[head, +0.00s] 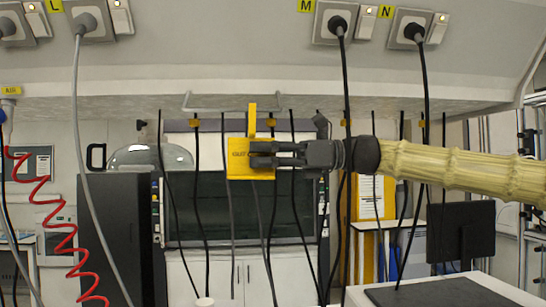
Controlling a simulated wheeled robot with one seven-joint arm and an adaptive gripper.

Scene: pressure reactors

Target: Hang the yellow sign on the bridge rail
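The yellow sign (238,172) is a square plate with dark lettering, partly covered by my fingers. A narrow yellow strip (252,119) stands up from its top edge. My gripper (262,154) comes in from the right and is shut on the sign, holding it upright. The bridge rail (215,111) is a thin grey bar below the underside of the bridge. The top of the yellow strip overlaps the rail in the picture. I cannot tell whether it is hooked over the rail, touching it, or in front of it.
Several black cables hang around the sign, and one (346,90) passes close to my gripper. The bridge (200,60) with sockets is above. A red coiled hose (55,220) hangs left. A dark-windowed cabinet (210,215) stands behind. A white table (490,290) is lower right.

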